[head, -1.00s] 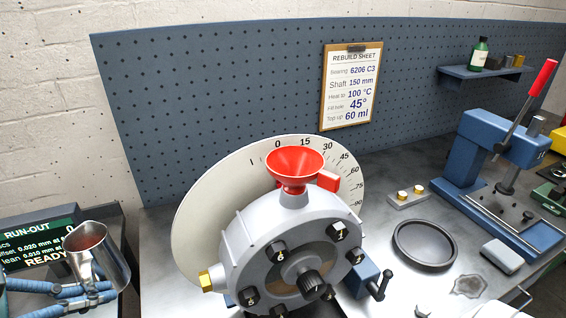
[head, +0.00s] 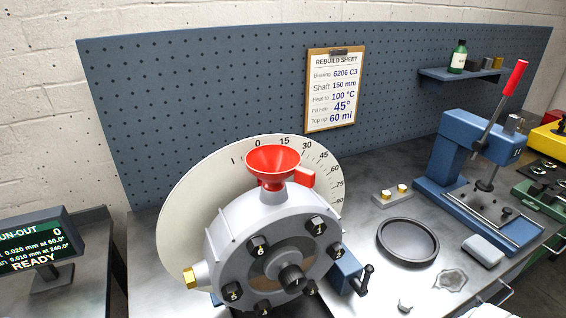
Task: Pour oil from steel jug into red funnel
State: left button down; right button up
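The red funnel (head: 272,165) stands upright in the top of the round grey housing (head: 265,245), mouth facing up. A red block (head: 304,177) sits just right of the funnel. The housing stands in front of a white dial (head: 190,200) marked in degrees. The steel jug is not in this view. Neither of my grippers shows now, so I cannot see what they hold.
A run-out display reading READY (head: 35,250) stands at the left. A black round tray (head: 408,242), a blue press (head: 480,170) with a red-handled lever and a small block with brass pieces (head: 395,195) are on the bench right of the housing.

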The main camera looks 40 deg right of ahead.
aim_at(274, 164)
jog(key=k+l, duration=0.25)
jog(key=k+l+z, duration=0.1)
jog(key=k+l, duration=0.15)
jog(key=l, duration=0.2)
jog(key=k+l, duration=0.25)
jog(key=l+z, duration=0.1)
jog(key=l, duration=1)
